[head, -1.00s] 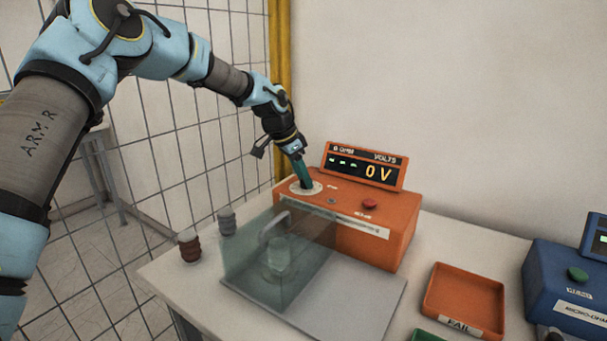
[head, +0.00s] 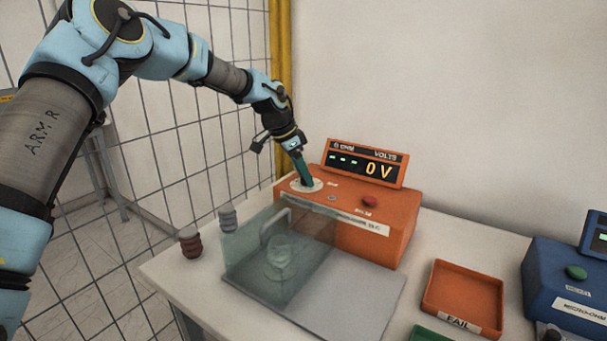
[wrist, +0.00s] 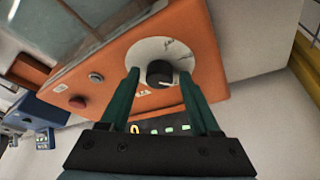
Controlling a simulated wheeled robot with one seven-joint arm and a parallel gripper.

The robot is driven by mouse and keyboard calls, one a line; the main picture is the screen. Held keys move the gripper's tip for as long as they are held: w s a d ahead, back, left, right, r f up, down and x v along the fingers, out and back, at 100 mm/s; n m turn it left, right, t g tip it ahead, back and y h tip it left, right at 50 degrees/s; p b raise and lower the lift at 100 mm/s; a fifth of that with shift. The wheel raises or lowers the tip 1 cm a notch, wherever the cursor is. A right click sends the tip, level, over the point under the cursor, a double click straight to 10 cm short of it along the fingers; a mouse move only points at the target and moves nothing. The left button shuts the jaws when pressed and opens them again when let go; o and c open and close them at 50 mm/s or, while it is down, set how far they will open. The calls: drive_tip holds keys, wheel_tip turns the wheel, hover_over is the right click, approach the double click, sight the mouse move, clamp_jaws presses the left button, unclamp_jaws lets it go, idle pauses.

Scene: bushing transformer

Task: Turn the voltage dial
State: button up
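The voltage dial is a black knob (wrist: 159,74) on a round white scale plate (wrist: 150,50), set in the top of the orange tester (head: 375,232). In the head view the plate (head: 300,186) shows, but my gripper hides the knob. My gripper (head: 305,183) points down at the dial. In the wrist view its two green fingers (wrist: 160,82) are apart, one on each side of the knob, with gaps visible between fingers and knob. Whether the tips reach down to knob height is hard to tell. The display (head: 365,165) reads 0 V.
A red button (head: 369,202) sits on the tester right of the dial. A clear guard box (head: 250,255) stands in front. Dark red (head: 190,243) and grey (head: 227,218) ribbed bushings stand at left. An orange FAIL tray (head: 462,292) and blue meter (head: 565,280) are at right.

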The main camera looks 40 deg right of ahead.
drive_tip(key=shift+o, duration=0.4)
drive_tip(key=b+v, duration=0.3)
drive_tip(key=v, duration=0.7)
drive_tip(key=shift+a+r+b, duration=0.15)
drive_tip(key=shift+r+b, duration=0.25)
drive_tip(key=w+a+f+n+t+y, duration=0.1)
drive_tip(key=w+a+f+n, duration=0.2)
drive_tip(key=a, duration=0.7)
drive_tip(key=w+a+f+n+t+y, duration=0.15)
drive_tip(key=a+n, duration=0.25)
drive_tip(key=a, duration=0.7)
drive_tip(key=w+a+f+n, duration=0.2)
drive_tip(key=a+f+n, duration=0.2)
drive_tip(key=a, duration=0.6)
drive_tip(key=s+a+f+n, duration=0.2)
drive_tip(key=s+a+n, duration=0.3)
drive_tip(key=a, duration=0.6)
drive_tip(key=s+a+f+n+y, duration=0.1)
drive_tip(key=s+a+n, duration=0.4)
drive_tip(key=a, duration=0.7)
drive_tip(key=shift+s+a+f+t, duration=0.2)
drive_tip(key=shift+s+f+t, duration=0.2)
drive_tip(key=shift+f, duration=0.25)
